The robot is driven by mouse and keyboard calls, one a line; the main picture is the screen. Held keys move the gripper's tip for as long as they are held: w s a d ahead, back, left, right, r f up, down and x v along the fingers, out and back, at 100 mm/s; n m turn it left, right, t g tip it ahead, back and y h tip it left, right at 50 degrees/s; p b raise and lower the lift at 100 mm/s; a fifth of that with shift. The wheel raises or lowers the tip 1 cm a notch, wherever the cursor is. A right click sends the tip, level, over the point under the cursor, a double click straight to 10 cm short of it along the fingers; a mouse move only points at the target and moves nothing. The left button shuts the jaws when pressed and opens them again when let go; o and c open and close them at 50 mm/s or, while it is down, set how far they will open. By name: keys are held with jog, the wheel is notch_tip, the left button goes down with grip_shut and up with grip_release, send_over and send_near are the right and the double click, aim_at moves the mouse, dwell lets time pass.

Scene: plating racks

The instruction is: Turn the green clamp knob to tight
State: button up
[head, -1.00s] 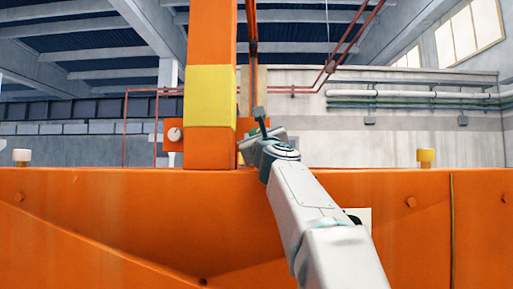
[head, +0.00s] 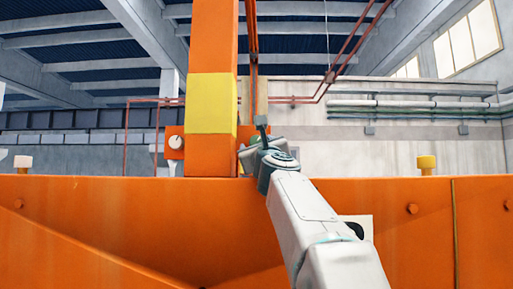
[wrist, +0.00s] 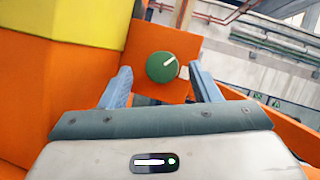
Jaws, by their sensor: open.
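The green clamp knob (wrist: 160,68) is round, with a white pointer line aimed up and to the right. It sits on an orange plate (wrist: 190,43) in the wrist view. My gripper (wrist: 161,76) is open, with one blue-grey finger to the left of the knob and one to the right. Both fingers look apart from the knob in the picture; how far it lies beyond the tips I cannot tell. In the head view my gripper (head: 262,124) is beside the orange post, and the knob is mostly hidden behind my arm.
The orange and yellow post (head: 211,105) rises close to the left of my gripper. A white knob (head: 176,142) sits on a plate left of the post. A long orange beam (head: 120,215) crosses in front, with a yellow knob (head: 427,164) on top at the right.

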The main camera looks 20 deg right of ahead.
jog(key=s+a, duration=0.2)
jog(key=s, duration=1)
jog(key=shift+w, duration=0.1)
